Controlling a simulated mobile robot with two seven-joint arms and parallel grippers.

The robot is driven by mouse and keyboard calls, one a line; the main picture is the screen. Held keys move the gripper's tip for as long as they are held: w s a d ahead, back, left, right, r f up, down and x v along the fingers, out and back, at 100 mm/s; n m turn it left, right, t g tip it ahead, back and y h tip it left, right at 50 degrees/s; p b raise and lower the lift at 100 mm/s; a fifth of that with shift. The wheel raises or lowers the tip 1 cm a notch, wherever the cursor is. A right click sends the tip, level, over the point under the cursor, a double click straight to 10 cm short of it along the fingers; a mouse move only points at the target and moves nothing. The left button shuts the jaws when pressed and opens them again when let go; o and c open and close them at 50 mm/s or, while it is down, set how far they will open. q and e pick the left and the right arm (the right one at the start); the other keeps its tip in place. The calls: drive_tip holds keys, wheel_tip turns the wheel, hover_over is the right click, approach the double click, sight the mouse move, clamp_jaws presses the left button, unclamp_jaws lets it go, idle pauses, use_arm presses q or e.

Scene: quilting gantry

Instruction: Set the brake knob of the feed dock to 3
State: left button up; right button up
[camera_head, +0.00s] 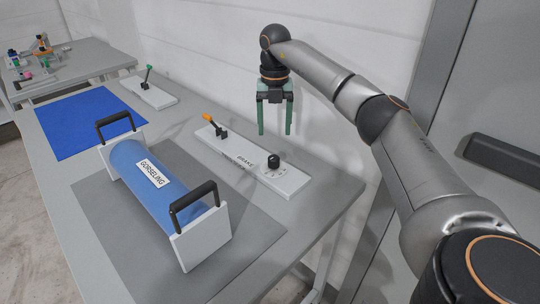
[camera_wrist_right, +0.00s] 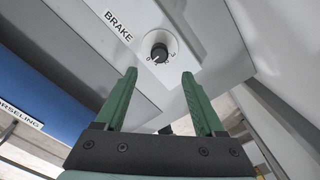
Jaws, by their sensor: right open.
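The brake knob (camera_head: 273,161) is a small black knob on a pale round dial at the right end of the white feed dock plate (camera_head: 291,181). In the wrist view the knob (camera_wrist_right: 160,54) lies just beyond the fingertips, beside the printed word BRAKE. A few small marks ring the dial, but I cannot tell which one the knob points at. My right gripper (camera_head: 275,132) has green fingers pointing down, spread apart and empty. It is above the knob, and the fingers (camera_wrist_right: 159,73) do not touch it. My left gripper is not in view.
A blue roll (camera_head: 140,190) labelled GORSELING, with black-handled end plates, lies left of the dock. An orange-tipped lever (camera_head: 213,125) stands at the dock's far end. Farther back are a blue cloth (camera_head: 83,122) and a green-tipped lever (camera_head: 147,75). A white wall stands behind the table.

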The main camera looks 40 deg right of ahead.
sight(274, 157)
wheel_tip(274, 157, down, 11)
drive_tip(key=shift+r+b, duration=0.15)
drive_tip(key=shift+b, duration=0.35)
clamp_jaws()
idle(0.4)
